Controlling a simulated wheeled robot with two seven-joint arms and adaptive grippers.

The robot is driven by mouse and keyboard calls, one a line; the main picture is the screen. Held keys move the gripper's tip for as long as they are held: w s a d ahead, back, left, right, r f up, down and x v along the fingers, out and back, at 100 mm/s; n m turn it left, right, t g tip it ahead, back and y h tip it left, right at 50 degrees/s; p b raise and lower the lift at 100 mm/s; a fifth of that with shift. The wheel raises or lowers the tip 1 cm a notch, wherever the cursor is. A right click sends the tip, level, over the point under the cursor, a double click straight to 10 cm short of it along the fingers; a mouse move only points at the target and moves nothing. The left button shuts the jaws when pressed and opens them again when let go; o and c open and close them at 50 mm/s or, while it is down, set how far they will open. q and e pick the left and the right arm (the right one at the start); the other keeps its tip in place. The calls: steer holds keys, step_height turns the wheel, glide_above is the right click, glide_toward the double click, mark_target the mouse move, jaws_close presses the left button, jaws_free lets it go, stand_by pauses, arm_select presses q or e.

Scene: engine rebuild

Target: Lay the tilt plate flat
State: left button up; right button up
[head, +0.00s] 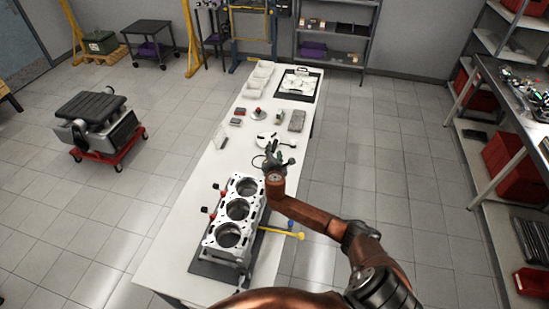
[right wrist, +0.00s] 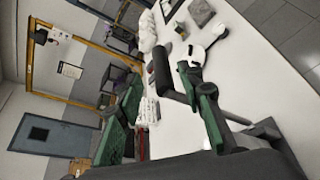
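I cannot tell for certain which thing is the tilt plate. A small pale plate-like piece (head: 220,137) stands up at the left edge of the white bench (head: 190,195), and a dark plate (head: 208,268) lies under the engine block (head: 238,212). My right gripper (head: 274,155) is over the bench, just beyond the block and close to a white round part (head: 268,139). My left gripper is not in view.
A yellow bar (head: 282,232) sticks out right of the block. Small parts, a grey block (head: 297,120), white trays (head: 260,78) and a dark-framed tray (head: 297,84) lie farther along the bench. A red cart (head: 110,147) stands left. The floor between is clear.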

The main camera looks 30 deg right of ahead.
steer(key=v, duration=0.6)
steer(key=shift+s, duration=0.15)
steer(key=shift+a, duration=0.1)
